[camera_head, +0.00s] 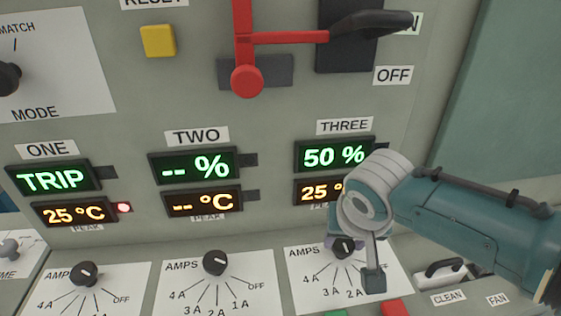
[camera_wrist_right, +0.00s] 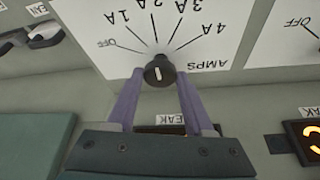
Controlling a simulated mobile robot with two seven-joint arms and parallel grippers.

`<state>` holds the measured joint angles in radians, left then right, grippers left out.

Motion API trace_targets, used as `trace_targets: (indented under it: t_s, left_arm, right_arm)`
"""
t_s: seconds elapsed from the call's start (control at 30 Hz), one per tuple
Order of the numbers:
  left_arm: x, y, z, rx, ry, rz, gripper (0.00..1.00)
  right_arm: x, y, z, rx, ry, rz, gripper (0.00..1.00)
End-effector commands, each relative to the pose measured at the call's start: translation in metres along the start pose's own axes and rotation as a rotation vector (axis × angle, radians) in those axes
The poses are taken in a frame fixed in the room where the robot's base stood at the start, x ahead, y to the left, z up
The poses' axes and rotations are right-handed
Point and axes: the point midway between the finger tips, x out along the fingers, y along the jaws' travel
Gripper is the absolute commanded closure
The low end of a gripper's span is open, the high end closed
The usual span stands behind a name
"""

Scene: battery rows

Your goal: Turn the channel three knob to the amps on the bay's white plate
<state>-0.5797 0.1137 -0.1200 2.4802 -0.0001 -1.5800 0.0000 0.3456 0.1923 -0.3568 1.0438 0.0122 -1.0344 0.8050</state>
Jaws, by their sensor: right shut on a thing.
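The channel three knob (camera_wrist_right: 159,68) is black with a white pointer mark, on a white AMPS dial (camera_wrist_right: 215,25) running OFF, 1A, 2A, 3A, 4A. In the right wrist view the dial is upside down, and the mark looks roughly in line with the 2A tick. My right gripper (camera_wrist_right: 160,76) is shut on this knob, one purple finger on each side. In the head view the knob (camera_head: 343,247) is partly hidden by my right wrist. The channel three display (camera_head: 333,156) reads 50 %. A bay's white plate with an amps figure cannot be made out. My left gripper is not in view.
The channel two knob (camera_head: 215,263) and channel one knob (camera_head: 84,274) sit to the left on similar dials. A red lever (camera_head: 246,60) with a black handle is above. A yellow button (camera_head: 158,40) is at upper left. A CLEAN switch (camera_head: 445,272) is at right.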

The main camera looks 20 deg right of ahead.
Motion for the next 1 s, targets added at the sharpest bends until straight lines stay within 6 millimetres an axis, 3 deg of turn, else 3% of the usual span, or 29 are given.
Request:
trace_targets:
  t_s: [0.47, 0.5, 0.73, 1.0]
  left_arm:
    - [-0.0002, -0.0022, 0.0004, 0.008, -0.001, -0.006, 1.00]
    - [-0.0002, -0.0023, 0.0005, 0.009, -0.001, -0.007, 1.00]
    - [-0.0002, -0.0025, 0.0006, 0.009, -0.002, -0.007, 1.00]
    - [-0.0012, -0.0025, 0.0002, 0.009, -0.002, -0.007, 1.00]
  right_arm:
    - [0.0002, 0.0002, -0.0005, 0.012, 0.001, 0.005, 1.00]
    - [0.0002, 0.0002, -0.0004, 0.012, 0.001, 0.005, 0.45]
    - [0.0002, 0.0002, -0.0003, 0.012, 0.001, 0.005, 0.19]
    - [-0.0012, 0.0002, -0.0003, 0.011, 0.000, 0.005, 0.19]
